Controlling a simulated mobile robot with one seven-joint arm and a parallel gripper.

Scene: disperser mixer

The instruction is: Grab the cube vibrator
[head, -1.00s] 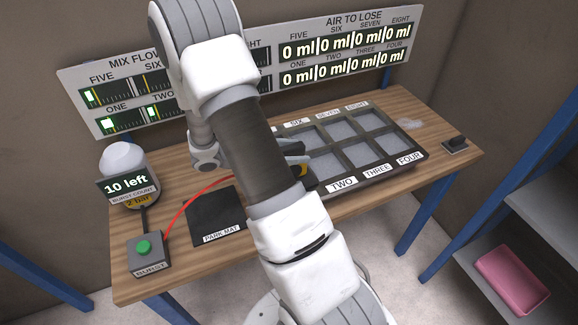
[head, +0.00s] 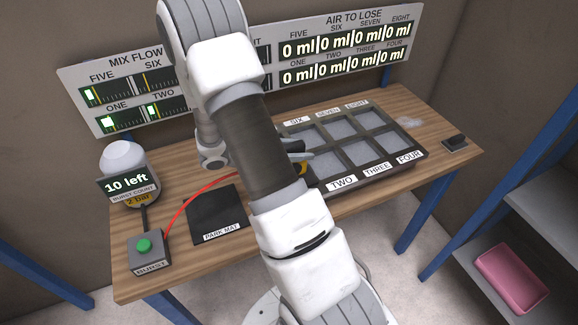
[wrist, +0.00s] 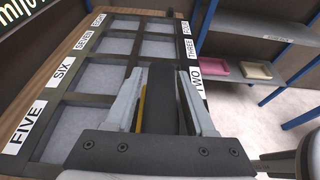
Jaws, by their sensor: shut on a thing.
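The cube vibrator shows in the wrist view as a dark block (wrist: 163,103) with a yellow strip on its left side. My gripper (wrist: 160,76) is shut on it, one finger on each side. In the head view my gripper (head: 298,155) is mostly hidden behind my arm, with a bit of yellow (head: 302,168) showing below the finger. The vibrator is over the near side of the mould tray (head: 361,177), by the label TWO. I cannot tell whether it touches the tray. A red hose (head: 197,188) runs from behind my arm to the burst box.
The empty black park mat (head: 211,212) lies left of my arm. The burst box (head: 148,251) with a green button and a white tank (head: 124,160) stand at the left. A dark block (head: 455,143) is at the right table edge. Display boards stand behind.

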